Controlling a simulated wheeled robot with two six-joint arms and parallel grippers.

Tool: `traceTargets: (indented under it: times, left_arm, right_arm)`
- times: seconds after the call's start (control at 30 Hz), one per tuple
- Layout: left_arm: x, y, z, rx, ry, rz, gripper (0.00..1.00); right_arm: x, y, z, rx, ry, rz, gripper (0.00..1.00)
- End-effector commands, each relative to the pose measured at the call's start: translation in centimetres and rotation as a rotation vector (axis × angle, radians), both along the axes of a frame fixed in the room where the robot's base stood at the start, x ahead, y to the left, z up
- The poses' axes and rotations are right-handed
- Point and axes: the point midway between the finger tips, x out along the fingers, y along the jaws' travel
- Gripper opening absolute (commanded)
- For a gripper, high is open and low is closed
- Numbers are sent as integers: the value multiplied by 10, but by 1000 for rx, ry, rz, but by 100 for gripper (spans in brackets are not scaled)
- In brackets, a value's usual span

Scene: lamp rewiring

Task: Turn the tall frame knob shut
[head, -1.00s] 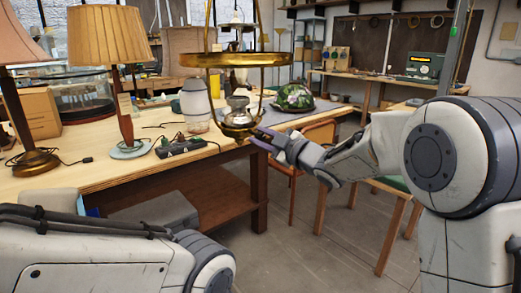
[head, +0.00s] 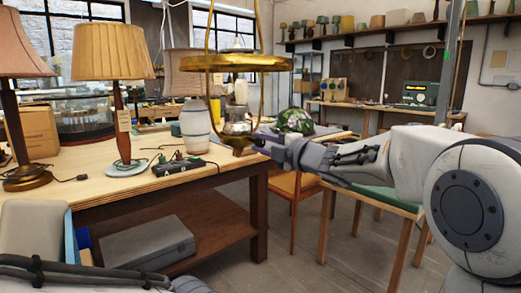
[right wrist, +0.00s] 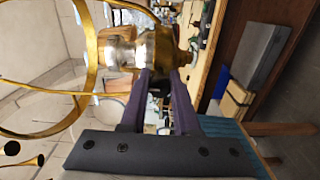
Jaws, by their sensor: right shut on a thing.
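The tall brass frame (head: 235,63) hangs in front of the workbench in the head view, with a wide ring and a small lamp body (head: 237,128) low in it. My right gripper (head: 264,142) reaches in from the right to the foot of the frame. In the right wrist view its two purple fingers (right wrist: 165,78) close on the brass lower part (right wrist: 165,48), seen sideways beside a silvery body (right wrist: 122,52). The knob itself is mostly hidden between the fingers, and its turn cannot be read. My left gripper is out of view.
A green patterned shade (head: 294,121) stands behind the gripper. A chair (head: 295,187) and a green-topped stool (head: 375,197) stand right of the bench.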

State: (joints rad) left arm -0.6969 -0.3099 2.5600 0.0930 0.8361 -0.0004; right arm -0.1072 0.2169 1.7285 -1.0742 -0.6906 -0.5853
Motion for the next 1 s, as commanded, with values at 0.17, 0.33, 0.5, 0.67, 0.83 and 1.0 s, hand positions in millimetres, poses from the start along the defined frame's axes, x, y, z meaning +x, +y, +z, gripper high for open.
traceTargets:
  times: [0.17, 0.33, 0.5, 0.67, 0.83, 1.0]
  left_arm:
    - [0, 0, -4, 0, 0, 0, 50]
    - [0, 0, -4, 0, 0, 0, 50]
    - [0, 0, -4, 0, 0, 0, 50]
    - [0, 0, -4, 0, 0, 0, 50]
    - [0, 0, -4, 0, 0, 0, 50]
    - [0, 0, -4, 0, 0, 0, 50]
  right_arm:
    - [0, 0, -1, -27, -20, -1, 0]
    - [0, 0, -1, -36, -28, -1, 0]
    - [0, 0, -1, -36, -27, 0, 0]
    - [0, 0, -1, -35, -27, 0, 45]
    - [0, 0, -1, -34, -26, 0, 60]
    - [0, 0, 0, -33, -27, 0, 60]
